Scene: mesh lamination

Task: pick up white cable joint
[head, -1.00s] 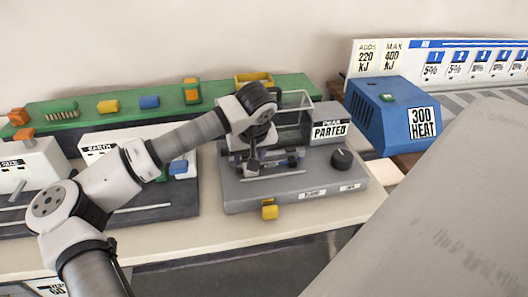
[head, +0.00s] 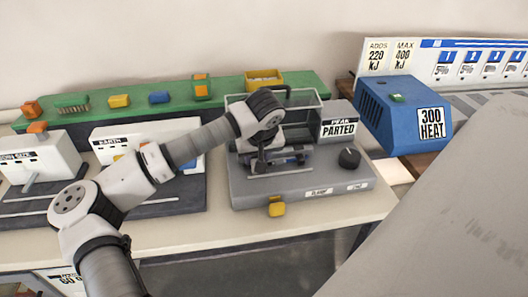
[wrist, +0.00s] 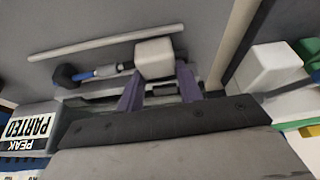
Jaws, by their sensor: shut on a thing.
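The white cable joint (wrist: 154,58) is a pale block between the tips of my gripper's two purple fingers in the wrist view. My gripper (wrist: 158,82) is shut on it. A blue and black connector piece (wrist: 88,74) lies against the left side of the joint. In the head view my gripper (head: 262,166) reaches down over the grey machine (head: 300,187), and my wrist hides most of the joint there. I cannot tell whether the joint is clear of the machine's surface.
A clear-walled box (head: 305,105) and the block marked PARTED (head: 339,128) stand behind my gripper. A dark knob (head: 349,158) is at its right. The blue heater (head: 400,112) stands farther right. White blocks (head: 40,158) sit at the left.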

